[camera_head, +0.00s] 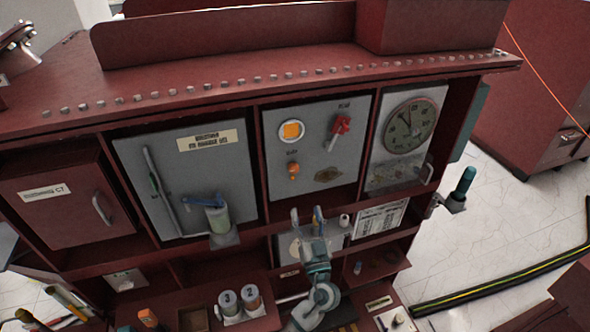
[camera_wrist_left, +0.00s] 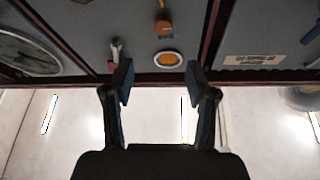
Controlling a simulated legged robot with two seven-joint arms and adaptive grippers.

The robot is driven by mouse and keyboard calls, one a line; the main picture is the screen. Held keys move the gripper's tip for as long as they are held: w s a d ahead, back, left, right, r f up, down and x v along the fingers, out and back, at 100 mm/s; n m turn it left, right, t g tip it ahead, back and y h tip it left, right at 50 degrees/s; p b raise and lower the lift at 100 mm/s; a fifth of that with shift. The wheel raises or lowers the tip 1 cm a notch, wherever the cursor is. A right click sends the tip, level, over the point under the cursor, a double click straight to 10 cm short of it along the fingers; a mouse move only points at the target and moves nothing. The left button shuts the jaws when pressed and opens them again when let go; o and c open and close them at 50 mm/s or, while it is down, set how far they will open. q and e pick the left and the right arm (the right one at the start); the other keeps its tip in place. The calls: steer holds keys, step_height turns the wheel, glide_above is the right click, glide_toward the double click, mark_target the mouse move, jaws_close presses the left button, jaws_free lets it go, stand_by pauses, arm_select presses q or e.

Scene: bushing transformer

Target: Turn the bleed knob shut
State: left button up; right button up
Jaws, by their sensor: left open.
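An orange knob (camera_head: 293,171), which I take to be the bleed knob, sits on the grey middle panel below a round yellow-orange window (camera_head: 291,130). A red handle (camera_head: 340,128) is to its right. The small labels are too blurred to read. In the left wrist view the panel appears upside down, with the orange knob (camera_wrist_left: 163,26) at the top beyond the window (camera_wrist_left: 168,58). My left gripper (camera_head: 307,215) is open and empty, fingers pointing up, below the panel. It also shows in the wrist view (camera_wrist_left: 158,78), apart from the knob.
A gauge (camera_head: 409,126) is on the right panel. A panel with a blue-handled valve (camera_head: 205,202) is on the left. Two numbered canisters (camera_head: 240,300) stand on the lower shelf. The space directly before the middle panel looks clear.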

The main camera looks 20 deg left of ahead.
mark_target(294, 171)
arm_select(q)
steer(key=p+x, duration=0.2)
steer(key=x, duration=0.4)
steer(key=a+p+x, duration=0.1)
steer(key=x, duration=0.5)
steer(key=shift+s+f+p, duration=0.1)
steer(key=shift+f+p, duration=0.1)
steer(key=shift+p, duration=0.15)
steer(key=shift+w+r, duration=0.15)
steer(key=shift+w, duration=0.6)
steer(key=shift+d, duration=0.1)
steer(key=shift+c, duration=0.2)
steer(key=shift+s+a, duration=0.1)
steer(key=shift+a, duration=0.2)
jaws_close()
